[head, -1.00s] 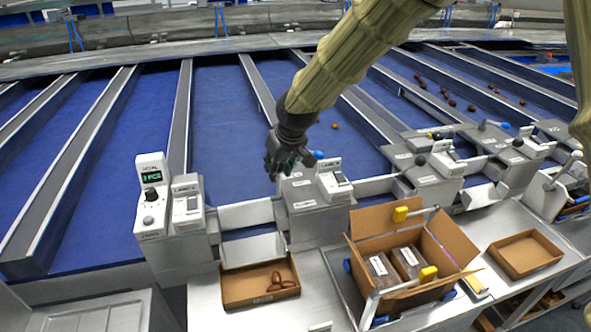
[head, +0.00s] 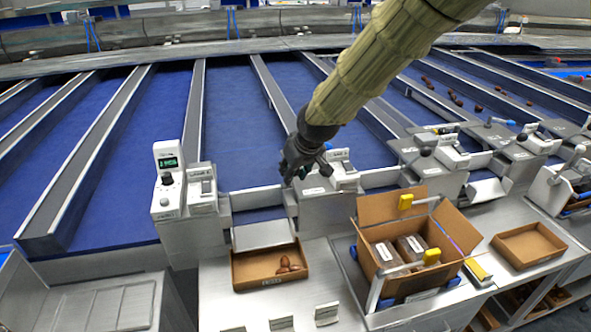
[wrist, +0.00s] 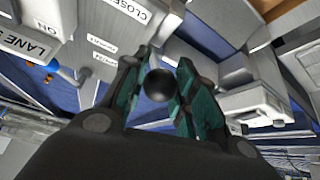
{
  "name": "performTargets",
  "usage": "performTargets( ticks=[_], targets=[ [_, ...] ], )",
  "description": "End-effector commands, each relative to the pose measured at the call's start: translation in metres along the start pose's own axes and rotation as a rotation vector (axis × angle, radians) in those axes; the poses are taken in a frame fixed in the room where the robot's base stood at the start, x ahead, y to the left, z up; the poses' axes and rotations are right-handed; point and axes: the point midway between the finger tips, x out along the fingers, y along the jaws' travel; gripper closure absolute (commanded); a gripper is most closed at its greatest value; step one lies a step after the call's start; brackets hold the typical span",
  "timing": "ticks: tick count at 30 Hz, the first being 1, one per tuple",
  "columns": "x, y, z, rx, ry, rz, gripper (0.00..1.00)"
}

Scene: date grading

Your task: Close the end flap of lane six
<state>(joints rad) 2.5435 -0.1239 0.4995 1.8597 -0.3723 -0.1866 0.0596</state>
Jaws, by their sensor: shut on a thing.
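My gripper (head: 298,166) is low over a grey lever housing (head: 312,188) at the ends of the blue lanes. In the wrist view its teal fingers (wrist: 160,88) are closed on a round black knob (wrist: 159,85). The lever under the knob is hidden. Beside it, labels reading "CLOSED", "ON" and "LANE" show on the housing; the lane number is cut off. Just left of the housing, a pale metal end flap (head: 262,236) slopes down toward a cardboard tray. I cannot tell which lane number it carries.
The cardboard tray (head: 240,283) holds a few dates. A console with a green display (head: 168,182) stands left. An open carton (head: 446,252) with packs sits on the bench at right, near an empty tray (head: 503,254). Similar lever housings line the lane ends to the right.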

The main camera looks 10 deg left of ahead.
Motion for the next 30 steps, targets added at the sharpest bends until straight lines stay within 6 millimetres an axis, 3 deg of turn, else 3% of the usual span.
performTargets(
  ticks=[17, 18, 21, 30],
  targets=[
    [0.0005, 0.0038, 0.0078, 0.008, -0.004, 0.002, 1.0],
    [0.0005, 0.0038, 0.0078, 0.008, -0.004, 0.002, 0.67],
    [0.0003, 0.004, 0.0072, 0.008, -0.003, 0.002, 0.49],
    [-0.0006, 0.0039, 0.0052, 0.006, 0.0, 0.002, 0.49]
  ],
)
